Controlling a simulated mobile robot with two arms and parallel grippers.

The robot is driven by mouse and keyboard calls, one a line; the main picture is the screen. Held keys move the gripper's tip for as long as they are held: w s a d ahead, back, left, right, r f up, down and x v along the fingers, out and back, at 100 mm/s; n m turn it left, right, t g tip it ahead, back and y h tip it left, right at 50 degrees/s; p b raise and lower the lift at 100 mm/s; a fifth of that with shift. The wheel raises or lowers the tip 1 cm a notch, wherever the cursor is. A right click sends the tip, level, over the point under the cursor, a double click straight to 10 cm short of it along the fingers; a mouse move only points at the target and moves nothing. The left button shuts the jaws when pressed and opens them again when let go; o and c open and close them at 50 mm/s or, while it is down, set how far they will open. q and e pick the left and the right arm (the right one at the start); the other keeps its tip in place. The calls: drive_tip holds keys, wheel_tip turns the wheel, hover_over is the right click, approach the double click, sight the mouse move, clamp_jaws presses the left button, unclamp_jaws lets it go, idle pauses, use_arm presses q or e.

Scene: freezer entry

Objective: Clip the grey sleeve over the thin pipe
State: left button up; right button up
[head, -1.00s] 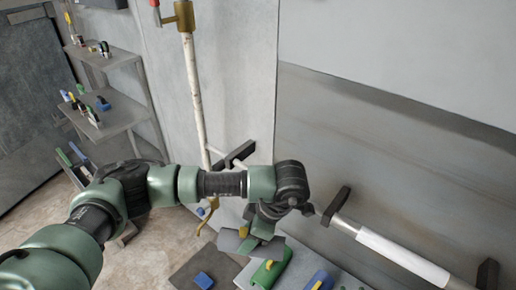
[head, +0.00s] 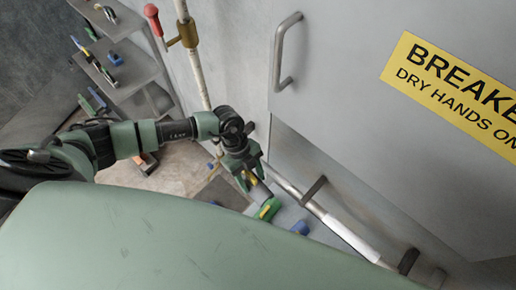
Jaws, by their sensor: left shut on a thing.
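My left gripper (head: 250,178) points down over a grey shelf beside the wall. It is shut on a small dark grey piece with a yellow part, which looks like the grey sleeve (head: 262,189); the fingers hide much of it. A slanting pipe (head: 289,188) on dark brackets runs along the wall to the right of the gripper, with a white section (head: 350,238) lower down. A worn upright pipe (head: 197,75) stands to the left. I cannot tell which is the thin pipe. The held piece appears apart from both. My right gripper is out of view.
A red-handled valve (head: 153,18) and door handle (head: 283,50) stick out above. Shelves (head: 125,65) with small items stand at the left.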

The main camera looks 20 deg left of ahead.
use_arm(q)
drive_tip(key=shift+w+a+r+n, duration=0.15)
drive_tip(key=shift+r+n, duration=0.2)
drive_tip(key=shift+n, duration=0.25)
drive_tip(key=shift+t, duration=0.3)
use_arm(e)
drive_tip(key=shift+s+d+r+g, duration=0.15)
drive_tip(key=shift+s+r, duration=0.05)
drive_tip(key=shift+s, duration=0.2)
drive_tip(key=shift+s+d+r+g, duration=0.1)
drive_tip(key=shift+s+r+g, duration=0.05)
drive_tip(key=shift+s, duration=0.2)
use_arm(q)
drive_tip(key=shift+p, duration=0.3)
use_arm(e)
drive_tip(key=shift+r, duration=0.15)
